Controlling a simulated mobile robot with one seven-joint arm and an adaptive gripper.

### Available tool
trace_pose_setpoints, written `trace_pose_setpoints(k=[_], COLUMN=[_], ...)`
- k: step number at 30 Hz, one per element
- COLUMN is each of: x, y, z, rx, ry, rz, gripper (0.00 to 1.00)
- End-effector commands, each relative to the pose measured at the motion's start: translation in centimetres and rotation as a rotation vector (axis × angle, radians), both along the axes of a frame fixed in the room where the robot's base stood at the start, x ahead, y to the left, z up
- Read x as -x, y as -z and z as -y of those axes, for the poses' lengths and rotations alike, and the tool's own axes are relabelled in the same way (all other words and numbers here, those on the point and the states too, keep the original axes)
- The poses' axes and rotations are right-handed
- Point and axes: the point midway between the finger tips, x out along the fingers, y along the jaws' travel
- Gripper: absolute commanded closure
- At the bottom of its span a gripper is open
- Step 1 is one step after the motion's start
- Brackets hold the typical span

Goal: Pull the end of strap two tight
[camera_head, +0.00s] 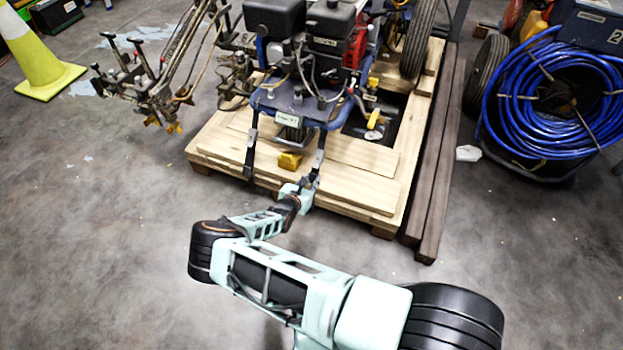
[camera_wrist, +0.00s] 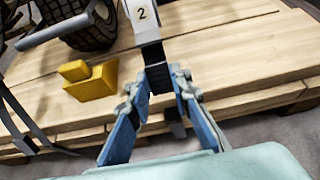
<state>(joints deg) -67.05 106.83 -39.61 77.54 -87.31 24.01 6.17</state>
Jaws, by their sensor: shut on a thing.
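Strap two is a dark strap with a pale buckle marked "2" (camera_wrist: 142,14); the strap runs down the front of the pallet. In the head view its buckle (camera_head: 318,159) hangs below the right front of the blue machine frame. My gripper (camera_wrist: 162,84) is shut on the strap just below the buckle, at the pallet's front edge. The strap's loose tail (camera_wrist: 177,129) shows below the fingers. In the head view my gripper (camera_head: 304,184) is at the front edge of the pallet, and the grip itself is too small to see clearly.
The line striper (camera_head: 310,50) stands on a wooden pallet (camera_head: 365,178). A second strap (camera_head: 250,155) hangs to the left. A yellow wedge (camera_head: 290,161) lies between the straps. Dark beams (camera_head: 437,160) and a blue hose reel (camera_head: 560,95) are right. The floor in front is open.

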Motion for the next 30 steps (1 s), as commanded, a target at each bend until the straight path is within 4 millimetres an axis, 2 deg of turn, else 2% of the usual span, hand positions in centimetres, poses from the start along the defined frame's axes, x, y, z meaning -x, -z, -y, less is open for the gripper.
trace_pose_setpoints(k=[30], x=[3.0], y=[6.0], z=[-1.1], rx=[-0.005], ry=[-0.002], rz=[-0.012], gripper=[1.0])
